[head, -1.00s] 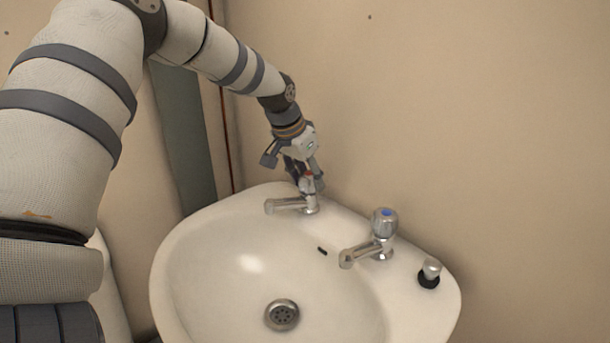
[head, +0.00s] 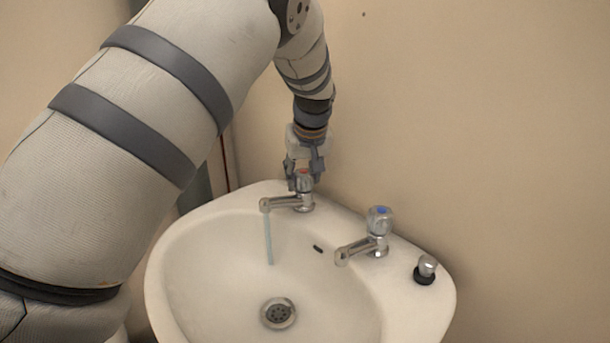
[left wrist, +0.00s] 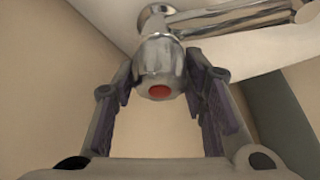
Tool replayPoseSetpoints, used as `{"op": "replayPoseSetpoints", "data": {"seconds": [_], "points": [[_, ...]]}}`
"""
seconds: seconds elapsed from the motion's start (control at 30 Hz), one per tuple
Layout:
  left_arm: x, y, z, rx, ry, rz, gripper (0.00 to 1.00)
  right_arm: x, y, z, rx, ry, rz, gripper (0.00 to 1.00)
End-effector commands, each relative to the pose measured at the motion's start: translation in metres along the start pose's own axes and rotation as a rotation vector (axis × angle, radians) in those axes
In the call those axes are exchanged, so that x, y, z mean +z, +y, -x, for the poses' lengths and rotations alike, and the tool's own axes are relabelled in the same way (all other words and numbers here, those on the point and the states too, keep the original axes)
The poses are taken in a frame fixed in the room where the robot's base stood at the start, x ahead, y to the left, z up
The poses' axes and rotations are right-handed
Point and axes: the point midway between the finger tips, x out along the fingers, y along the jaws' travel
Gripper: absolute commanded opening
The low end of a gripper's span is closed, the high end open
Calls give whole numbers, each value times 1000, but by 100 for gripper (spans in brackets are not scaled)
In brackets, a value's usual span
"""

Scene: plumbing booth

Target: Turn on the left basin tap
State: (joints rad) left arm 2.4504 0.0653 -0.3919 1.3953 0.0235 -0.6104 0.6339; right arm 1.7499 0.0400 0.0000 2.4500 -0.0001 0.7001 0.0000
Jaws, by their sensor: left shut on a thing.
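The left basin tap (head: 290,202) is chrome with a red-marked knob, at the back left of the white basin (head: 190,255). A thin stream of water (head: 268,238) falls from its spout into the bowl. My left gripper (head: 303,184) comes down from above and is shut on the knob. In the left wrist view the knob (left wrist: 160,75) with its red cap sits between the two fingers of my left gripper (left wrist: 161,95), and the spout runs to the upper right. My right gripper is in neither view.
A second chrome tap (head: 368,240) with a blue-marked knob stands to the right. A small plug (head: 426,268) sits on the basin's right rim. The drain (head: 278,313) is open to view at the bottom of the bowl. The wall (head: 480,120) is close behind.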

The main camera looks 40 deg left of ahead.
Motion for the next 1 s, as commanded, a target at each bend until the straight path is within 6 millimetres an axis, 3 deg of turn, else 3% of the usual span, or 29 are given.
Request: {"op": "replayPoseSetpoints", "data": {"seconds": [0.6, 1.0], "points": [[2, 1, -6, -221, -1, 511, 12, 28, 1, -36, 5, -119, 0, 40], [1, 1, -4, -302, -2, 716, 12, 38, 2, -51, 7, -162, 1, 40]]}}
